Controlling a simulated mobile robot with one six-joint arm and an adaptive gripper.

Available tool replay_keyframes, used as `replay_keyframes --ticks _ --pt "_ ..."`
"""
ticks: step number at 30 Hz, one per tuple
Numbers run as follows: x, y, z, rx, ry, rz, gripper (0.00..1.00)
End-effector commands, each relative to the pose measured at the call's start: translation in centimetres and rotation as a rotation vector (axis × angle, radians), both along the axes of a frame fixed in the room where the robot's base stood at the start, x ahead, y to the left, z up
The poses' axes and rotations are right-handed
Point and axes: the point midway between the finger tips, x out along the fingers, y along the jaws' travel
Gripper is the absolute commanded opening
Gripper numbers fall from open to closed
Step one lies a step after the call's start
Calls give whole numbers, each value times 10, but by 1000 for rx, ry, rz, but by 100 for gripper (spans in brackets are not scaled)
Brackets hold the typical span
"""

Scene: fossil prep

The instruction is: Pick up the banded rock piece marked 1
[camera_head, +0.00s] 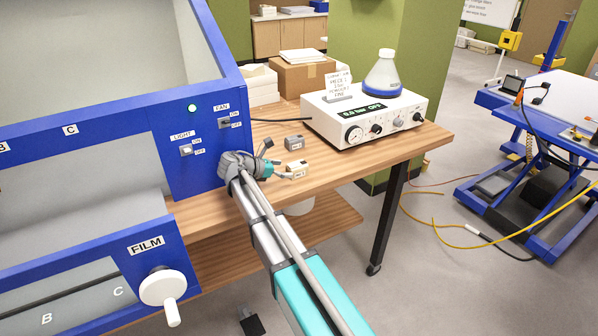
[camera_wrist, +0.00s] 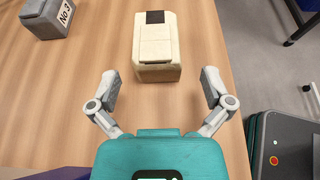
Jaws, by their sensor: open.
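A cream, block-shaped piece (camera_wrist: 157,48) lies on the wooden table, straight ahead of my gripper (camera_wrist: 160,84) in the wrist view. A dark square shows on its far end, and seams cross its top. In the head view the cream piece (camera_head: 298,166) bears a small label too small to read, so I cannot confirm a 1. A grey piece (camera_wrist: 46,17) marked No.3 sits to its upper left; it also shows in the head view (camera_head: 294,142). My gripper is open and empty, its fingers spread wider than the cream piece, just short of its near end.
A blue cabinet (camera_head: 208,160) with switches stands left of my gripper. A white control box (camera_head: 362,118) bearing a flask (camera_head: 383,77) and a sign (camera_head: 339,85) stands behind the pieces. The table's (camera_head: 410,143) front edge is close by, right of the cream piece in the wrist view.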

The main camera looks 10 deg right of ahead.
Motion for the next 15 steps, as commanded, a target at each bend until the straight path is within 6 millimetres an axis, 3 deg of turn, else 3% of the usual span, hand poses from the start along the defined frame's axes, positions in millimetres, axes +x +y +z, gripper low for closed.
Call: replay_keyframes --ticks 8,15 --pt "0 -1 0 0 0 0 100" --pt "9 -15 -9 0 -1 -1 100"
